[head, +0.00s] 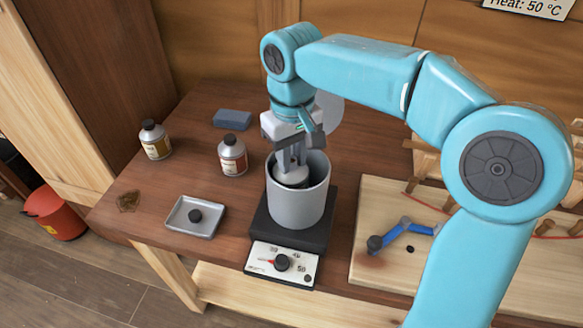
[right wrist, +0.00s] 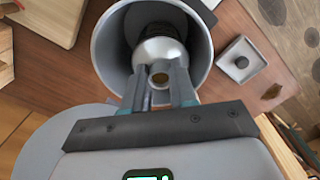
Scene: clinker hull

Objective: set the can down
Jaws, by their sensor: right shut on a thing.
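My right gripper (head: 291,166) reaches down into a tall grey pot (head: 298,205) and is shut on a silver can (head: 293,178). The pot stands on a dark heater (head: 272,229) with a dial (head: 281,262) on its front. In the right wrist view the can (right wrist: 160,50) sits between the fingers (right wrist: 159,92), inside the rim of the pot (right wrist: 203,33). A small round brownish opening shows at its near end. The can's lower part is hidden by the pot wall, and I cannot tell whether it touches the bottom. My left gripper is out of view.
Two capped cans, one left (head: 155,140) and one nearer the pot (head: 232,155), stand on the table. A metal tray (head: 178,221) holds a black cap (head: 195,215). A grey-blue block (head: 232,119) lies behind. A pale board (head: 375,273) with a blue tool (head: 400,235) is at right.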

